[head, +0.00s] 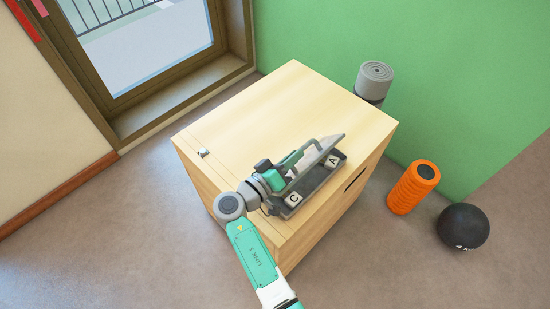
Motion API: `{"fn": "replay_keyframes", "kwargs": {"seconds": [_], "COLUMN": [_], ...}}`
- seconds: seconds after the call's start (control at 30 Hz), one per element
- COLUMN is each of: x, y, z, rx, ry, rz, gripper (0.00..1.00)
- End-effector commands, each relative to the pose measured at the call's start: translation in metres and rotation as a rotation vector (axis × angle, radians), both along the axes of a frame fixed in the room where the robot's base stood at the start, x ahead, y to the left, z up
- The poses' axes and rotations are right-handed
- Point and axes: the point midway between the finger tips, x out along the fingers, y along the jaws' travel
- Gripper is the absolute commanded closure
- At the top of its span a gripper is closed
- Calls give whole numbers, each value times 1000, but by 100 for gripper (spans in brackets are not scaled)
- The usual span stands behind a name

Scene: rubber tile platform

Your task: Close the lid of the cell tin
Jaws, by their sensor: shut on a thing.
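The cell tin (291,211) is a dark grey shallow box near the front right edge of the wooden box top. Its lid (332,144) is hinged up and stands tilted over the tin, partly open. White blocks marked C (294,199) and A (333,160) lie inside the tin. My gripper (305,153) is at the lid, behind and left of it in the picture, and is shut on it. The exact finger contact is small and partly hidden by the lid and my wrist.
The pale wooden box (290,100) has a clear top at the back and left, with a small metal fitting (203,152) at its left edge. An orange roller (412,187), a dark ball (463,227) and a grey roll (374,80) stand beyond its right side.

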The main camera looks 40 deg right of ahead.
Motion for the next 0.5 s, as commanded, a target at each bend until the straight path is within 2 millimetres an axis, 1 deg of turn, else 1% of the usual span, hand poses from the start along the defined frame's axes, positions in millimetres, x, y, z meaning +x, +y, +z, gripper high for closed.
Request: {"fn": "replay_keyframes", "kwargs": {"seconds": [0.03, 0.5], "x": [-2, -6], "y": [-2, -5], "z": [-4, -6], "rx": [5, 9], "ry": [-2, -11], "rz": [-2, -8], "gripper": [100, 100]}}
